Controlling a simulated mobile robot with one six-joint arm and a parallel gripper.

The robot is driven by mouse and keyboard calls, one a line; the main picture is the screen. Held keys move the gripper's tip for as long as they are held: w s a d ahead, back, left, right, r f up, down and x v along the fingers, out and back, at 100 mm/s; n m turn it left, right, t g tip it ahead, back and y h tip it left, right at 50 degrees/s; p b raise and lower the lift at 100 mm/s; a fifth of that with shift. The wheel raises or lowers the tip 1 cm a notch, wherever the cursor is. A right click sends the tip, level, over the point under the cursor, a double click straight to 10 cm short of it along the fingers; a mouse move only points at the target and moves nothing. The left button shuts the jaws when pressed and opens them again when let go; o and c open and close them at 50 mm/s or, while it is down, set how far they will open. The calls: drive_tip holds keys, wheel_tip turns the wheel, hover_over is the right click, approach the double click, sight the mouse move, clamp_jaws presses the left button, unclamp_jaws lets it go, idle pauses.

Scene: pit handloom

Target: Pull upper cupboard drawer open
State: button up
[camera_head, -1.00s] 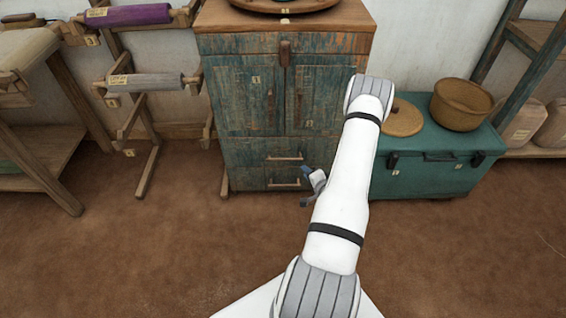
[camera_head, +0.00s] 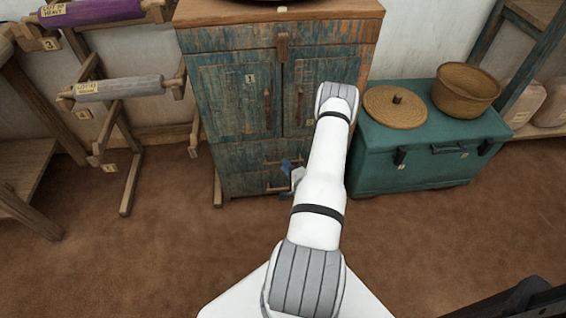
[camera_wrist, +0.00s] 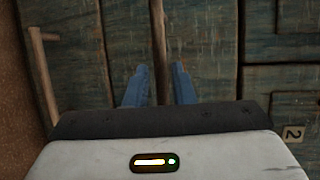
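The worn teal wooden cupboard (camera_head: 235,95) stands ahead, with two doors above two drawers. Its upper drawer (camera_head: 243,158) looks flush with the front, and so does the lower drawer (camera_head: 243,183). My gripper (camera_head: 291,166) is at the drawers, partly hidden by my arm in the head view. In the wrist view, which is turned sideways, the blue fingers (camera_wrist: 159,88) are open. The upper drawer's bar handle (camera_wrist: 159,40) runs between them, with a gap on each side. I cannot tell how deep the fingers reach around it. The lower drawer's handle (camera_wrist: 42,80) is at the left.
A teal chest (camera_head: 420,165) with a round lid (camera_head: 394,106) and a brown basket (camera_head: 465,90) stands right of the cupboard. Wooden racks with yarn rolls (camera_head: 118,88) stand at the left. The brown floor (camera_head: 130,255) in front is clear.

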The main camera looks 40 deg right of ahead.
drive_tip(key=shift+x, duration=1.6)
drive_tip(key=shift+d, duration=0.15)
clamp_jaws()
